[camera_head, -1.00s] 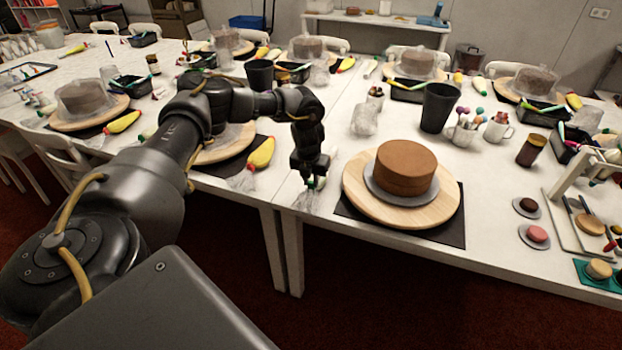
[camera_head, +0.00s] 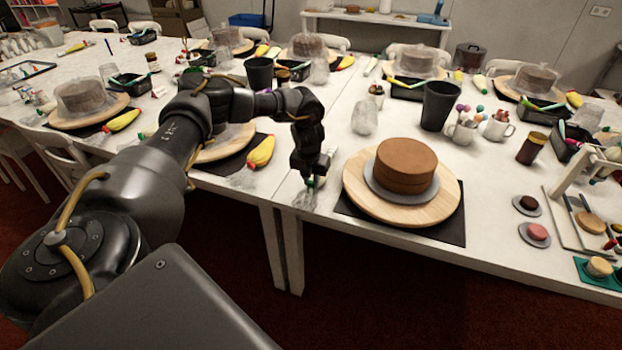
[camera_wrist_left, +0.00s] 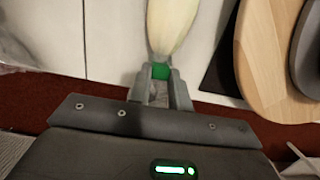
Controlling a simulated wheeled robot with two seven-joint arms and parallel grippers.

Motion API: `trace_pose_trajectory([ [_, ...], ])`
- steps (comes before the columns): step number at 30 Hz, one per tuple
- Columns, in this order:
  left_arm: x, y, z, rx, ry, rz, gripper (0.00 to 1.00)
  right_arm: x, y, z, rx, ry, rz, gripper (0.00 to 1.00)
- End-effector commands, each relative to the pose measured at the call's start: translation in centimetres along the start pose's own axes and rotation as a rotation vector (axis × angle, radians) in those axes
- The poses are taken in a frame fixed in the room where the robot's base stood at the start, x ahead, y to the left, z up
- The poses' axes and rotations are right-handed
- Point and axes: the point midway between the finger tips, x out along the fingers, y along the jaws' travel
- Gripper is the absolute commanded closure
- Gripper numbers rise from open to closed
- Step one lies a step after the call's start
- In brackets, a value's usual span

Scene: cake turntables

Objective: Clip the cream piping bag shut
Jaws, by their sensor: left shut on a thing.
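My left gripper (camera_head: 312,180) points down near the table's front edge, left of the brown cake. In the left wrist view its fingertips (camera_wrist_left: 160,76) are closed on a small green piece (camera_wrist_left: 160,71), which looks like the clip. The green piece sits at the narrow end of the cream piping bag (camera_wrist_left: 171,24). The pale bag widens away from the fingers and runs out of the frame's top. In the head view the gripper mostly hides the bag; a bit of green shows at the fingertips. My right gripper is not in view.
A brown cake (camera_head: 405,166) stands on a wooden turntable (camera_head: 430,213) over a dark mat right of the gripper. A yellow bag (camera_head: 262,152) lies to its left. A black cup (camera_head: 438,106) stands behind the cake. The table's front edge is close below.

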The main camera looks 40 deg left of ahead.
Motion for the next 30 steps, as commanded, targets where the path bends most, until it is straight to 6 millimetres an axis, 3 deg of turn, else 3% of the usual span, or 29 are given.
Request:
trace_pose_trajectory([
  [21, 0.62, 0.01, -0.13, 0.0, 0.0, 0.0, 0.95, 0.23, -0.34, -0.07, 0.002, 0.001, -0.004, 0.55],
  [22, 0.61, 0.01, -0.13, 0.0, 0.0, 0.0, 0.77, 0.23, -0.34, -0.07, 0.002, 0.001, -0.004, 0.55],
  [24, 0.61, 0.01, -0.13, 0.0, 0.0, 0.0, 0.67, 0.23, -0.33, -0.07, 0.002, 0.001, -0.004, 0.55],
  [27, 0.61, 0.01, -0.13, 0.0, 0.0, 0.0, 0.55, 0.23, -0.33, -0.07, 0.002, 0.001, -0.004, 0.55],
  [30, 0.6, 0.01, -0.13, 0.0, 0.0, 0.0, 0.55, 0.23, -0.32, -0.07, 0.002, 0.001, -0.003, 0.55],
])
